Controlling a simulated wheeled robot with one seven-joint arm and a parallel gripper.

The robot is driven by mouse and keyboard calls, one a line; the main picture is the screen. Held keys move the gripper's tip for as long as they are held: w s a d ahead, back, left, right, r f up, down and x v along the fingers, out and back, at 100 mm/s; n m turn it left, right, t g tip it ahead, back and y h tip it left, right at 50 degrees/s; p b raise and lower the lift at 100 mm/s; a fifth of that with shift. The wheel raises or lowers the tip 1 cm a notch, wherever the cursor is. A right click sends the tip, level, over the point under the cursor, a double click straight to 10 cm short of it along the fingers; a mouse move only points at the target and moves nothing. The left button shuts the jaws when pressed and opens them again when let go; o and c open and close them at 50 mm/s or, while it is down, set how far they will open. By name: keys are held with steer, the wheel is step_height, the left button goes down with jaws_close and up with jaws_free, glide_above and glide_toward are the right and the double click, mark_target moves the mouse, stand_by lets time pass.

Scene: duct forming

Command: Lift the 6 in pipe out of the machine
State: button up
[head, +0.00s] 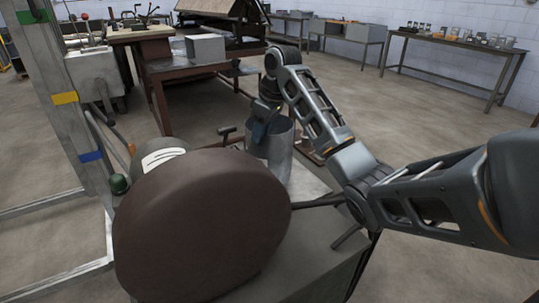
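The pipe (281,157) is a short, wide grey metal cylinder. It stands upright behind the machine's brown rounded housing (200,225), which hides its lower part. My arm reaches in from the right and bends down over the pipe. My gripper (261,130) points down at the left part of the pipe's rim, with a bluish finger over the near side of the wall. The other finger is not clearly visible, so I cannot tell whether the fingers are closed on the wall.
The machine's grey top (318,238) extends right of the housing. A small dark handle (227,131) stands left of the pipe, and a green knob (119,184) left of the housing. A metal frame (62,100) rises at left. Workbenches line the back; open floor lies at right.

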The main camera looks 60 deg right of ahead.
mark_target(269, 151)
steer(key=shift+p+x, duration=0.4)
steer(key=shift+x, duration=2.25)
jaws_close()
